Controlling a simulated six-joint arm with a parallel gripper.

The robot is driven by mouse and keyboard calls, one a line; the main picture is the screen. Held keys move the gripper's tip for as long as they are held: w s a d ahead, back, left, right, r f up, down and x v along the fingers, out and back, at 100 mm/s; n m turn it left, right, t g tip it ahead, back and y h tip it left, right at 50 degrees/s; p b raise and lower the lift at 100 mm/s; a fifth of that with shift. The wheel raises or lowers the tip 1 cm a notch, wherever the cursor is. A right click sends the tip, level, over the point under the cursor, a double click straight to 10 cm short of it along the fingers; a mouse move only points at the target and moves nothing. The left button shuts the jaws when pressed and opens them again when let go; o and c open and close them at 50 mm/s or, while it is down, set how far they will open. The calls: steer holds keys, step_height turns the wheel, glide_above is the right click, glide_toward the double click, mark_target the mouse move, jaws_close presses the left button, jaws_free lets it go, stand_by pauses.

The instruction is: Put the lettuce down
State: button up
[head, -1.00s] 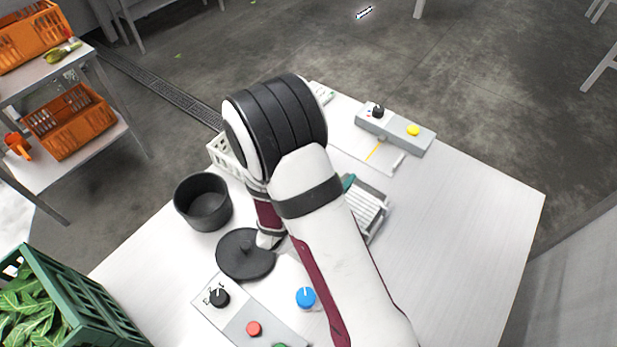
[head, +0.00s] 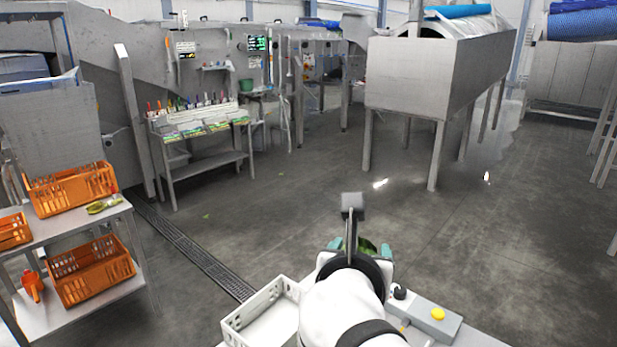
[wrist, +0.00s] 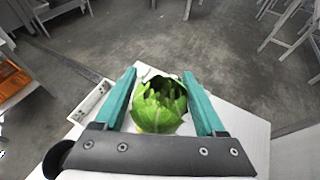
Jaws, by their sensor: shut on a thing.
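The lettuce (wrist: 160,104) is a round green head with ragged leaves. In the wrist view it sits between the two teal fingers of my gripper (wrist: 160,98), which is shut on it. In the head view my gripper (head: 361,247) is mostly hidden behind my own arm. Only bits of teal finger and green lettuce (head: 368,246) show past the wrist. The lettuce is held up at the far side of the white table, which shows below it in the wrist view.
A white crate (head: 262,318) stands left of my arm on the table. A grey box with a yellow button (head: 438,313) and a black knob (head: 400,292) is to the right. Orange crates (head: 70,188) stand on a shelf at the left. Open floor lies beyond the table.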

steer(key=s+d+f+m+g+h, duration=0.3)
steer(key=d+f+m+g+h, duration=0.15)
steer(key=d+f, duration=0.6)
steer(key=s+d+f+m+g+h, duration=0.4)
steer(key=d+f, duration=0.3)
steer(key=f, duration=0.6)
steer(key=s+d+f+m+g, duration=0.1)
steer(key=s+d+f, duration=0.1)
steer(key=s+f, duration=0.2)
steer(key=s+d+f+m+g, duration=0.2)
steer(key=s+f, duration=0.2)
steer(key=s, duration=0.1)
steer(key=s+d+f+m+g+h, duration=0.1)
steer(key=s+d+f+m, duration=0.1)
steer(key=s+d+f, duration=0.1)
steer(key=shift+s+f+m, duration=0.15)
steer(key=shift+s+f, duration=0.3)
steer(key=shift+s, duration=0.25)
steer(key=shift+s+f+m, duration=0.1)
steer(key=shift+s+f, duration=0.35)
steer(key=shift+s, duration=0.2)
steer(key=shift+s+d+f+g, duration=0.15)
steer(key=shift+s+f, duration=0.1)
steer(key=shift+f, duration=0.65)
steer(key=shift+s+a+f+g, duration=0.1)
steer(key=shift+s+f, duration=0.15)
steer(key=shift+f, duration=0.65)
steer(key=shift+f, duration=0.1)
steer(key=o, duration=1.4)
